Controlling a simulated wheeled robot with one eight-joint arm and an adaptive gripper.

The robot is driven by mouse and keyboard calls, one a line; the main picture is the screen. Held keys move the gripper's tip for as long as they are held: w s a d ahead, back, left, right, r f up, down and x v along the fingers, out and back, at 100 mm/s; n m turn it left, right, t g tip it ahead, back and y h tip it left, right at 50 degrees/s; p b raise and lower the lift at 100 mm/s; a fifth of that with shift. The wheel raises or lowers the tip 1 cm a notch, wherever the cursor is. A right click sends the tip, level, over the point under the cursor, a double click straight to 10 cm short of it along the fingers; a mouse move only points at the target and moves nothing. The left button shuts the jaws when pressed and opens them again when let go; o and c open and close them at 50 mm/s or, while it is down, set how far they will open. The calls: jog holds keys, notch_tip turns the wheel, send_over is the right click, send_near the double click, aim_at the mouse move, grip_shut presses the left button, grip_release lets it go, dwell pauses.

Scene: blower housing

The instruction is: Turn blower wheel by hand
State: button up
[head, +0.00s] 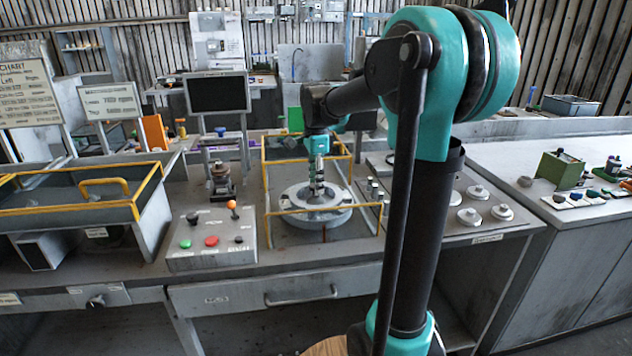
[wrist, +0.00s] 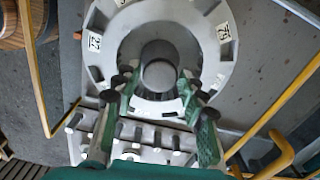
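The blower wheel (head: 291,200) is a pale grey round ring lying flat inside a yellow-railed bay on the bench. In the wrist view the wheel (wrist: 222,62) shows slots around its rim and white number labels. A grey round hub (wrist: 158,76) stands in its central opening. My gripper (head: 317,187) points down over the middle of the wheel. In the wrist view its green-padded fingers (wrist: 160,82) are spread, one on each side of the hub, with a gap between them and nothing gripped. I cannot tell whether a fingertip touches the wheel.
Yellow rails (head: 266,200) surround the bay. A control box (head: 212,241) with green and red buttons and an orange-knobbed lever stands to the left. A plate with round metal discs (head: 470,216) lies to the right. A small monitor (head: 217,93) stands behind.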

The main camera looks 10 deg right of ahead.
grip_shut()
jog(key=shift+n, duration=0.3)
jog(key=n, duration=1.9)
dwell(0.6)
jog(key=shift+o, duration=2.4)
grip_release()
